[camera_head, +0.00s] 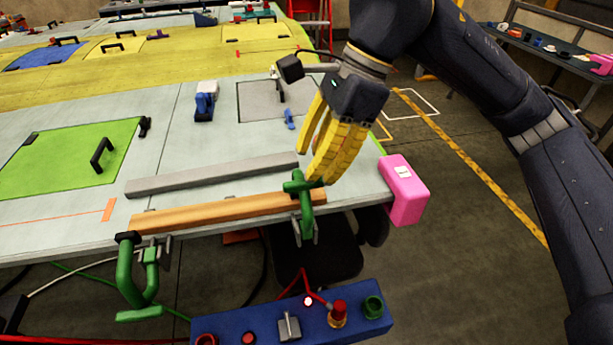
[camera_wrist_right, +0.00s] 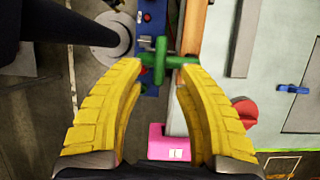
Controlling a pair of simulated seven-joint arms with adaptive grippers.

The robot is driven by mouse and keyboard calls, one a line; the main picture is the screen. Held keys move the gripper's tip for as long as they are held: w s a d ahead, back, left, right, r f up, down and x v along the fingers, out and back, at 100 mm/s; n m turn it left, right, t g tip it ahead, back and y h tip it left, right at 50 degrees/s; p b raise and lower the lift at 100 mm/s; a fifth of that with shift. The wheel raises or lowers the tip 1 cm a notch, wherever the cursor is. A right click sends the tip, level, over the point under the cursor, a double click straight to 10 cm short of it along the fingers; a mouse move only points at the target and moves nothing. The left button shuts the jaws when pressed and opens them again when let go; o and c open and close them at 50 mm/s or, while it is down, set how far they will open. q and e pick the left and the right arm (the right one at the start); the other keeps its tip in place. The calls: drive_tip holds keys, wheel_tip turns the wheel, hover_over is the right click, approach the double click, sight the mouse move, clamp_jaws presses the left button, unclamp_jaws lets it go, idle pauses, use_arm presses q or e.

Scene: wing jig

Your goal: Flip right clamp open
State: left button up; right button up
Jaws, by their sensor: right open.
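The right clamp (camera_head: 306,212) is green and grips the near edge of the wing table at the right end of an orange wooden bar (camera_head: 225,211). My right gripper (camera_head: 318,181) has yellow ribbed fingers and is open, with its tips right at the top of that clamp. In the right wrist view the clamp (camera_wrist_right: 160,58) lies between and just beyond the two open fingertips (camera_wrist_right: 160,66); I cannot tell whether they touch it. My left gripper is not in view.
A grey bar (camera_head: 212,175) lies behind the wooden bar. A pink box (camera_head: 404,188) sits at the table's right corner, close to my right gripper. A blue control box (camera_head: 255,322) with buttons stands below the front edge.

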sight(302, 198)
drive_tip(key=shift+x, duration=2.1)
clamp_jaws()
